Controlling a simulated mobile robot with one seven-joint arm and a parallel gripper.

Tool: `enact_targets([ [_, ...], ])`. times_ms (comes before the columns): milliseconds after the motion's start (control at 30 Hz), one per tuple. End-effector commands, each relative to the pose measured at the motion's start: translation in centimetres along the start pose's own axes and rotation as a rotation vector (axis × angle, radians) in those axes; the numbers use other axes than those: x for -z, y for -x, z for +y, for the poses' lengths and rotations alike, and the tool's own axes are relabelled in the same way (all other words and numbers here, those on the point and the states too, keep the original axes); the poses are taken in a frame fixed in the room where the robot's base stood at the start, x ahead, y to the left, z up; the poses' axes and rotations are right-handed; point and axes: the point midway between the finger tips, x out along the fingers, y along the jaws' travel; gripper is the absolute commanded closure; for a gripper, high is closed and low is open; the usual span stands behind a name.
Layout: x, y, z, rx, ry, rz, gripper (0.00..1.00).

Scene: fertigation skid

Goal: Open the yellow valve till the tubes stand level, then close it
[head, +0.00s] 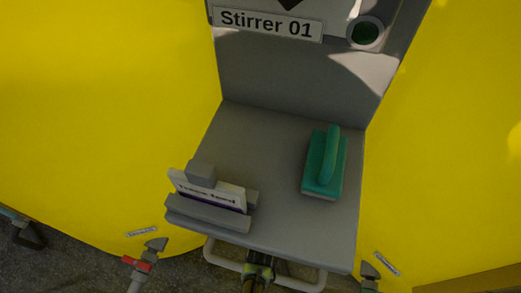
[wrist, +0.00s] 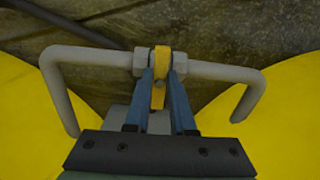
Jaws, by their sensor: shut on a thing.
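The yellow valve handle (wrist: 160,62) sits between two grey hex fittings on a bent grey pipe (wrist: 90,60) in the wrist view. My gripper (wrist: 161,88) has its two blue fingers on either side of the handle and is shut on it. In the head view the same pipe (head: 222,262) shows below the front of the grey shelf. A dark shape with yellowish parts at its middle is too small to make out. The handle's exact angle is hard to tell. I cannot make out the tubes or their levels in either view.
Yellow tanks (head: 100,110) stand on both sides. The grey shelf (head: 265,130) holds a green-handled block (head: 325,165) and a card holder (head: 210,215) with a card. A red-handled valve (head: 136,263) is at lower left. A "Stirrer 01" sign (head: 267,24) is above.

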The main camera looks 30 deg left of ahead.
Motion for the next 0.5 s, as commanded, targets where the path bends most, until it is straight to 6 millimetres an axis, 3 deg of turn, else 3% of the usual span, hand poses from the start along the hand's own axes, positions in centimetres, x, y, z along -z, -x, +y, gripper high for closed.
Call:
enact_targets([
  [500, 0.03, -0.03, -0.03, 0.0, -0.053, 0.001, 1.0],
])
